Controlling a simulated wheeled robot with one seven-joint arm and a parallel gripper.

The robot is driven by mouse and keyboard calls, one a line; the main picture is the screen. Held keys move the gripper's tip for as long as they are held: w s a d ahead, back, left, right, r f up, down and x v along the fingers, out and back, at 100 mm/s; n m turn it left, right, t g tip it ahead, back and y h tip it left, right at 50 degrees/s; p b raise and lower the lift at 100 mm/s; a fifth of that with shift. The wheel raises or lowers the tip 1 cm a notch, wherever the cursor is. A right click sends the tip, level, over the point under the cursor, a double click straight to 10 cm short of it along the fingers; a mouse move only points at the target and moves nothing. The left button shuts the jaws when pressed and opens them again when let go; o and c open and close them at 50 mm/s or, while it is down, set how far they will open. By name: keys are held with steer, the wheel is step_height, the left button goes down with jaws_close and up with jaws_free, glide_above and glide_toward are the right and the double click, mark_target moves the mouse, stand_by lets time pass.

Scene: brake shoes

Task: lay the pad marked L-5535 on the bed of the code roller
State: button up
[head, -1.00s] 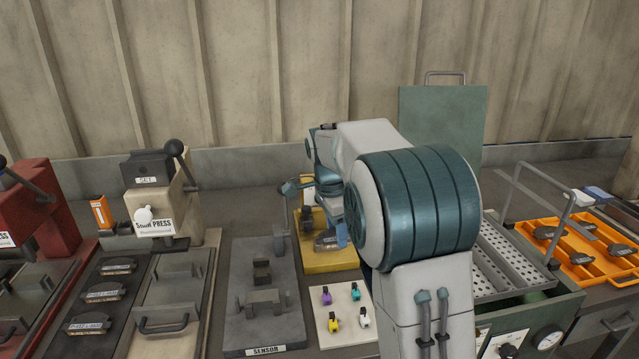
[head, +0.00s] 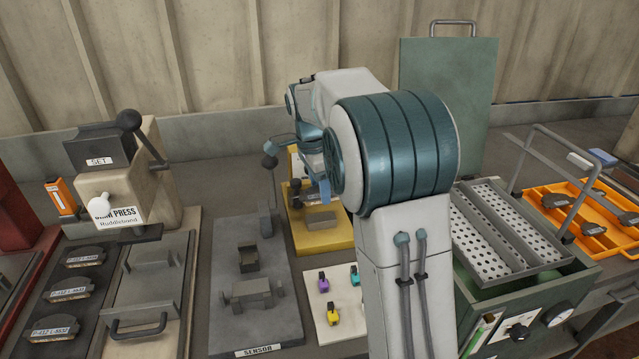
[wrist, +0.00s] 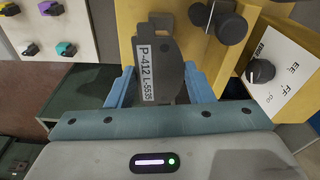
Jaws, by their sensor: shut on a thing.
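My gripper (wrist: 161,82) is shut on a dark grey pad (wrist: 170,62), which stands between its two blue fingers. A white label on the pad reads P-412 L-5535. The yellow code roller (wrist: 137,15) lies beyond the pad in the wrist view, with dark round parts beside the pad's far end and a lettered white dial plate at the right. In the head view my gripper (head: 325,190) is over the yellow roller (head: 318,243), partly hidden by my arm. I cannot tell whether the pad touches the bed.
The grey sensor fixture (head: 225,325) stands left of the roller. A white board (head: 340,318) with small coloured clips is in front of it. A stamp press (head: 130,170) is at the left. A perforated tray (head: 500,245) and an orange tray (head: 618,238) are at the right.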

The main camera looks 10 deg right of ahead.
mark_target(320, 218)
steer(key=shift+f+b, duration=1.75)
steer(key=shift+f, duration=1.05)
steer(key=shift+f, duration=0.35)
steer(key=o, duration=1.2)
steer(key=shift+o, duration=0.2)
steer(key=r, duration=0.4)
steer(key=a+r+p, duration=0.1)
steer(key=r, duration=0.8)
steer(key=shift+s+a+r+p, duration=0.1)
steer(key=shift+a+r+p, duration=0.2)
steer(key=shift+a+r, duration=0.05)
